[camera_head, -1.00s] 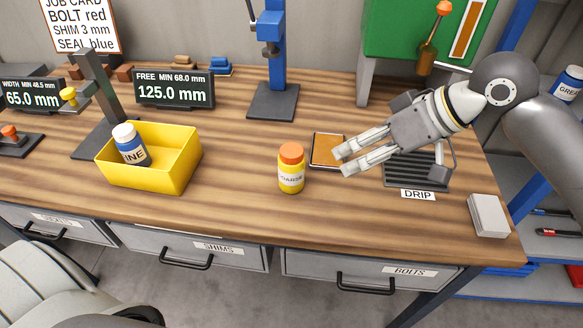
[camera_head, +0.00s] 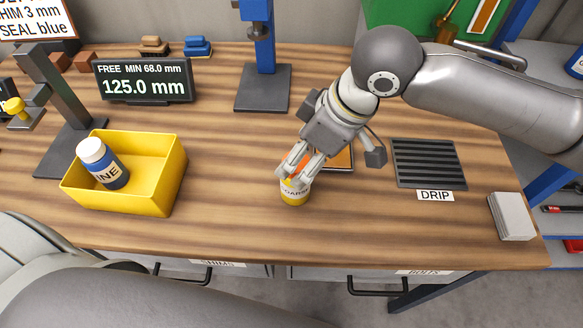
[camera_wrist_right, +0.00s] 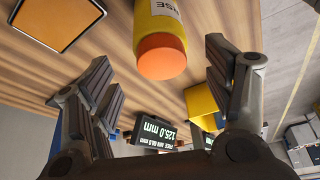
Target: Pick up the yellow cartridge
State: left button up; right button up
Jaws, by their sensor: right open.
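The yellow cartridge (camera_head: 294,198) is a yellow jar with an orange cap and a label, partly readable. It stands upright on the bench in the head view, its upper part mostly hidden by my right gripper. My right gripper (camera_head: 293,177) is open, with its fingers about the cap. In the right wrist view the cartridge (camera_wrist_right: 162,28) shows with its orange cap between the spread fingers of the gripper (camera_wrist_right: 160,58), with a gap on each side. My left gripper is out of view.
A yellow bin (camera_head: 118,198) at left holds a blue jar with a white cap (camera_head: 103,163). An orange-topped pad (camera_head: 340,158) lies just behind the gripper. A dark drip grate (camera_head: 428,165) and a white stack (camera_head: 511,217) are at right. A blue press (camera_head: 262,60) stands behind.

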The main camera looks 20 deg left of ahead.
jog(key=x, duration=0.3)
jog(key=shift+s+d, duration=0.1)
jog(key=shift+s, duration=0.15)
jog(key=shift+w+f, duration=0.1)
jog(key=shift+f, duration=0.2)
jog(key=p+x, duration=0.1)
jog(key=x, duration=0.2)
jog(key=shift+a+f, duration=0.25)
jog(key=shift+f, duration=0.05)
jog(key=shift+w+a+f, duration=0.1)
jog(key=shift+a+f, duration=0.15)
jog(key=shift+f, duration=0.3)
jog(key=c, duration=1.2)
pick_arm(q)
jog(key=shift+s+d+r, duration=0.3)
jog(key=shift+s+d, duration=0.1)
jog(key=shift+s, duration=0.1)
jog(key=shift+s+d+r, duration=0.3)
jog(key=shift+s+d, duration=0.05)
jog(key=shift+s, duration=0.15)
pick_arm(e)
jog(key=shift+c, duration=0.2)
jog(key=shift+r, duration=0.1)
